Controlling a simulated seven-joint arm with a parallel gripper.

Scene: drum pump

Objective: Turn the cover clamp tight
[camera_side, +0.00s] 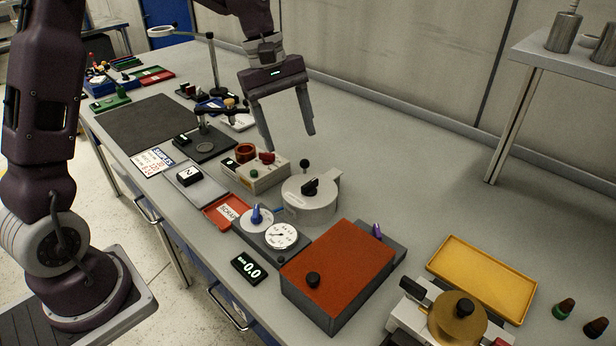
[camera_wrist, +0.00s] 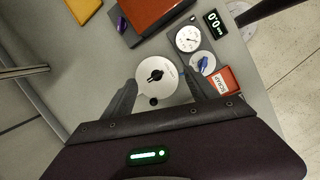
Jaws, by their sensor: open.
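A round light-grey drum housing (camera_side: 310,203) stands near the middle of the bench. A black wing-shaped knob (camera_side: 310,187), which looks like the cover clamp, sits on its top. A black ball-topped post (camera_side: 304,164) rises at its far edge. My gripper (camera_side: 289,138) is open and empty, above and a little behind the drum, pointing down. In the wrist view the drum cover (camera_wrist: 157,88) lies beyond and between the fingertips (camera_wrist: 160,78), with the black knob (camera_wrist: 155,76) near its centre. No finger touches the knob. I cannot tell how tight it is.
A red-topped box (camera_side: 338,262) stands right of the drum, and a gauge with a blue knob (camera_side: 281,236) in front. A yellow tray (camera_side: 482,278) lies right. The bench behind the drum is clear.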

